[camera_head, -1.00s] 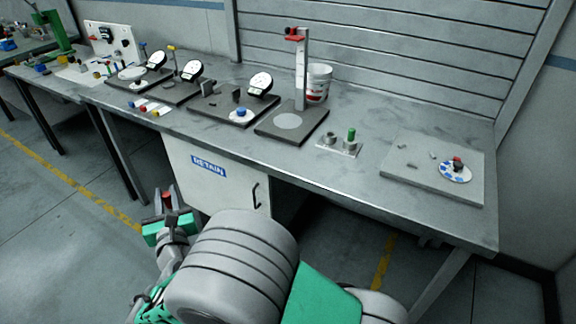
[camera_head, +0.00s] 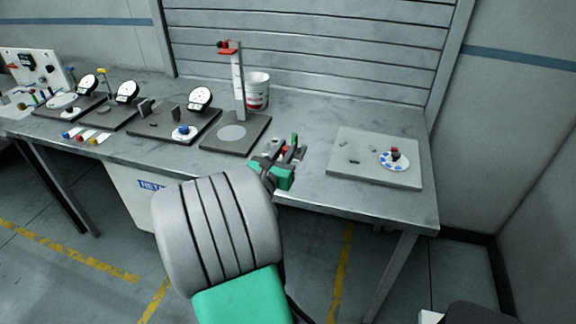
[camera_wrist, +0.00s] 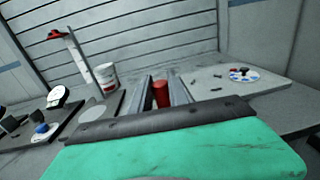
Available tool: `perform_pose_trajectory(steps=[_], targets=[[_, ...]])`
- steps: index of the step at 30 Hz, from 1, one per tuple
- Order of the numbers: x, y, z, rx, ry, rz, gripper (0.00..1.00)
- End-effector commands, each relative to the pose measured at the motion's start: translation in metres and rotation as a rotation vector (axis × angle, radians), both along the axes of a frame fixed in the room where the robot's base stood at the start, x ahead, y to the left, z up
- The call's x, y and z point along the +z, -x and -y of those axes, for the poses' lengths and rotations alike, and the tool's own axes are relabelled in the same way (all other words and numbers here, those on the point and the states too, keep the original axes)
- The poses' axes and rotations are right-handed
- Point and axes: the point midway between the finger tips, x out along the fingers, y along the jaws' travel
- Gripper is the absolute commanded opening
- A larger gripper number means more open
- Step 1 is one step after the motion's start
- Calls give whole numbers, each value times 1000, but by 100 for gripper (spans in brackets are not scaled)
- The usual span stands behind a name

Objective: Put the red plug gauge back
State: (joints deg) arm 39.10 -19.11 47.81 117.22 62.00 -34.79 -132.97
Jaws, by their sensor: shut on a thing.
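The red plug gauge (camera_wrist: 161,95) stands between the two fingers of my gripper (camera_wrist: 160,90) in the wrist view, and the fingers are shut on it. In the head view my gripper (camera_head: 288,150) is over the front of the bench, at the small gauge stand with a green plug gauge (camera_head: 294,138). My gripper hides most of that stand, so I cannot tell whether the red gauge touches it. The lower end of the red gauge is also hidden.
A grey plate (camera_head: 360,172) with a blue-and-white disc (camera_head: 394,162) lies to the right. A height stand with a red slider (camera_head: 238,80) and a white bucket (camera_head: 257,92) stand to the left behind. Dial gauges (camera_head: 200,98) stand farther left. The bench behind my gripper is clear.

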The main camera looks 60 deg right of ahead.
Motion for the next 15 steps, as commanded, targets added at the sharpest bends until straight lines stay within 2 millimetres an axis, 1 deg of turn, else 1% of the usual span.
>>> perform_pose_trajectory(steps=[1, 6, 9, 12, 15], targets=[[-9, -3, 14, -5, -3, -2, 0], [-31, -23, 59, -3, -2, -2, 0], [-58, -30, 75, 0, -3, -4, 0], [-73, -36, 88, 0, -1, -2, 0], [-81, -39, 95, 1, 0, -1, 0]])
